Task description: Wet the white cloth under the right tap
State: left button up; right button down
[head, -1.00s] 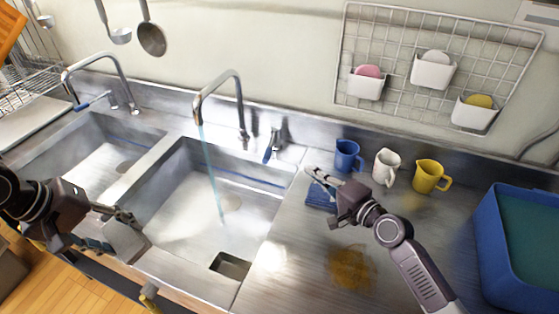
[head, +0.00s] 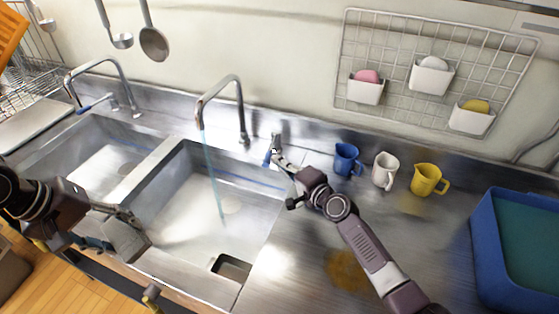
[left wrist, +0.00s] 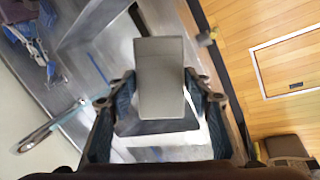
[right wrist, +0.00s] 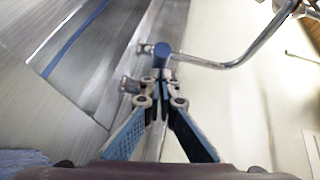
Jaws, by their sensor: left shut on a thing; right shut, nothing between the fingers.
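The white cloth (head: 126,238), a flat grey-looking rectangle, is held in my left gripper (head: 116,213) over the left front edge of the right basin (head: 180,220). It also shows in the left wrist view (left wrist: 160,80), between the fingers. The right tap (head: 240,105) pours a thin blue stream of water (head: 212,175) into the basin, to the right of the cloth and apart from it. My right gripper (head: 279,158) is shut and empty, its tips at the tap's blue handle (right wrist: 161,50). I cannot tell whether they touch it.
A blue mug (head: 346,160), a white mug (head: 384,171) and a yellow jug (head: 428,179) stand on the counter at right. A blue tub (head: 485,235) is at far right. The left tap (head: 120,75) stands behind the left basin. A brown stain (head: 350,270) marks the counter.

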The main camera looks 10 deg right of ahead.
aim_at(268, 161)
pick_arm(q)
jog(key=shift+r, duration=0.15)
pick_arm(e)
jog(key=a, duration=0.1)
jog(key=w+a, duration=0.1)
jog(key=a, duration=0.1)
jog(key=shift+a, duration=0.25)
pick_arm(q)
jog(key=shift+d, duration=0.1)
pick_arm(e)
jog(key=shift+s, duration=0.1)
pick_arm(q)
jog(key=shift+s+d, duration=0.1)
pick_arm(e)
jog(key=shift+d+r, duration=0.1)
